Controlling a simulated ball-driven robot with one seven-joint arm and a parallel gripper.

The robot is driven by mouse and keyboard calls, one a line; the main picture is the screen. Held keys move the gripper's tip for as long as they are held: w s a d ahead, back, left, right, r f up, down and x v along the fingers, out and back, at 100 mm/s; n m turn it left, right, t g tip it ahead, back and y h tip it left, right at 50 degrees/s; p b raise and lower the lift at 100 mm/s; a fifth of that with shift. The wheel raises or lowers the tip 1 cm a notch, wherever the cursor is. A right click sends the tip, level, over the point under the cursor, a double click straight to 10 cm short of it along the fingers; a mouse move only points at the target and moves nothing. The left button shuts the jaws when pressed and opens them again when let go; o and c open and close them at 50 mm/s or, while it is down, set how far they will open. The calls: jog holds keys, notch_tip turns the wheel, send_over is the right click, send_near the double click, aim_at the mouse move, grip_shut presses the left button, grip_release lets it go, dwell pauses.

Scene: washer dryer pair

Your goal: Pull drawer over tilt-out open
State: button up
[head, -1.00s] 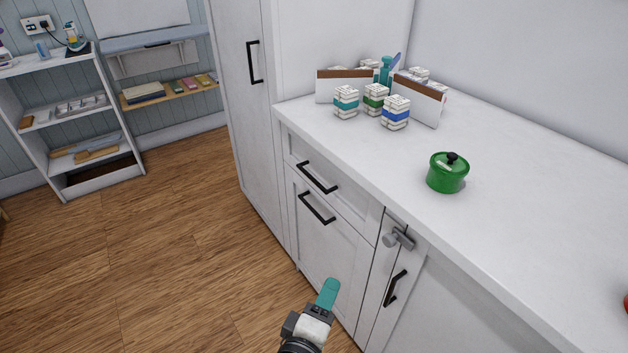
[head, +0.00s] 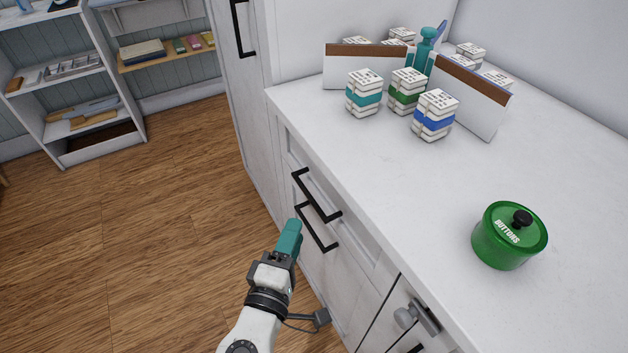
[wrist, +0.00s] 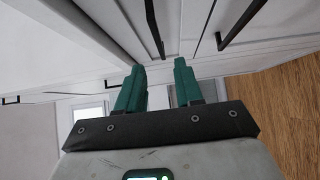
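The drawer (head: 343,222) is the upper front in the white cabinet, closed, with a black bar handle (head: 315,193). Below it is the closed tilt-out front (head: 338,280) with its own black handle (head: 317,229). My gripper (head: 291,228) has teal fingers and is left of the two handles in the head view. In the wrist view, my gripper (wrist: 160,67) is open and empty, its fingers apart. The drawer handle (wrist: 154,27) appears beyond the gap between them, not touched. The tilt-out handle (wrist: 241,22) is farther right.
The countertop (head: 420,190) above holds a green button pot (head: 509,236), several banded boxes (head: 435,115) and white holders (head: 365,67). A grey latch (head: 415,316) sits on the cabinet to the right. A tall cabinet stands behind. The wood floor (head: 150,240) at left is clear.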

aim_at(309, 195)
jog(key=w, duration=0.3)
jog(key=w+d, duration=0.1)
jog(key=w, duration=0.3)
jog(key=w+d, duration=0.1)
jog(key=w, duration=0.2)
jog(key=shift+w, duration=0.15)
jog(key=shift+c, duration=0.3)
grip_shut()
